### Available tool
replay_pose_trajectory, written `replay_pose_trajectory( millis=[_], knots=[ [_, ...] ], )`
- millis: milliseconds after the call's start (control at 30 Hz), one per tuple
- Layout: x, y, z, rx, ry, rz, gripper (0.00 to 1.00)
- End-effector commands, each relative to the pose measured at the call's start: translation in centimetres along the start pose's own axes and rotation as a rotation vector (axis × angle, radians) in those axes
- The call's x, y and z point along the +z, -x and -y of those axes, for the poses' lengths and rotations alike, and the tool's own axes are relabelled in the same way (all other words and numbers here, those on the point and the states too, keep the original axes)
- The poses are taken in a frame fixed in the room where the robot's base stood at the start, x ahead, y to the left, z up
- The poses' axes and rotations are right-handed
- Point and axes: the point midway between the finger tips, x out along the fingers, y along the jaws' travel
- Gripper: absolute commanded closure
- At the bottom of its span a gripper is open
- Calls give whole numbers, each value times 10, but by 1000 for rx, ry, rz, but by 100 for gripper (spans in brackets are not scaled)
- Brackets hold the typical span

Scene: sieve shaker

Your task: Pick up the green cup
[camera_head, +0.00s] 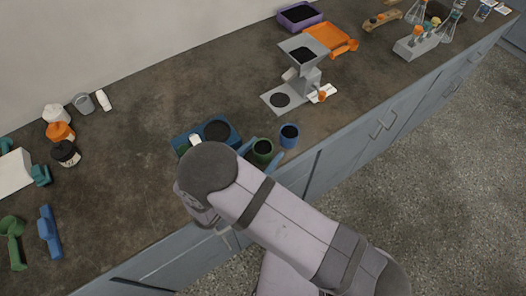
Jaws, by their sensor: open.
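My gripper (261,154) is mostly hidden behind my wrist. I cannot tell whether either finger touches the cup.
A blue base with a dark round top (217,130) is close left. A grey hopper device (304,55) stands farther back. The brown counter (130,150) is clear left of the blue base.

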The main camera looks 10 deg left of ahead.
Motion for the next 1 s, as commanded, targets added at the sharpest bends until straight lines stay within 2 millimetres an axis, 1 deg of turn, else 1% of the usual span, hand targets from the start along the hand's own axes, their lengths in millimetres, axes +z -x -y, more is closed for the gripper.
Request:
replay_pose_trajectory(
  millis=[33, 67, 100, 167, 200, 233, 267, 667, 867, 1000],
  knots=[
    [0, 0, 0, 0, 0, 0, 36],
    [0, 0, 0, 0, 0, 0, 41],
    [0, 0, 0, 0, 0, 0, 50],
    [0, 0, 0, 0, 0, 0, 65],
    [0, 0, 0, 0, 0, 0, 74],
    [0, 0, 0, 0, 0, 0, 82],
    [0, 0, 0, 0, 0, 0, 83],
    [-3, 1, 0, 0, 0, -1, 83],
    [-13, 3, 1, 0, -3, -1, 83],
    [-26, 6, 0, 0, -3, -1, 83]
  ],
)
